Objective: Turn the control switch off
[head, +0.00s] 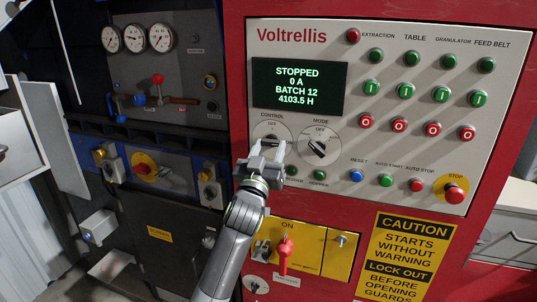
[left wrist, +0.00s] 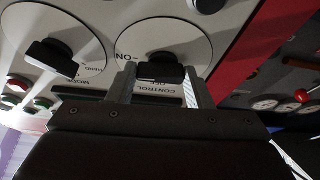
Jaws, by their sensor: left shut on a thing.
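The control switch (left wrist: 158,66) is a black knob on a round white plate marked CONTROL, with ON and OFF legends; the plate (head: 272,128) shows in the head view. My left gripper (head: 268,152) is at this switch, its two fingers on either side of the knob and shut on it. In the left wrist view the gripper (left wrist: 160,88) covers part of the knob, and in the head view it hides most of it. Which way the knob points cannot be told for sure. My right gripper is in neither view.
The black mode switch (head: 318,147) is close on the right. A display (head: 298,87) above reads STOPPED, 0 A. Several push buttons and a red stop button (head: 453,194) are on the panel. Below is a yellow plate with a red handle (head: 285,254).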

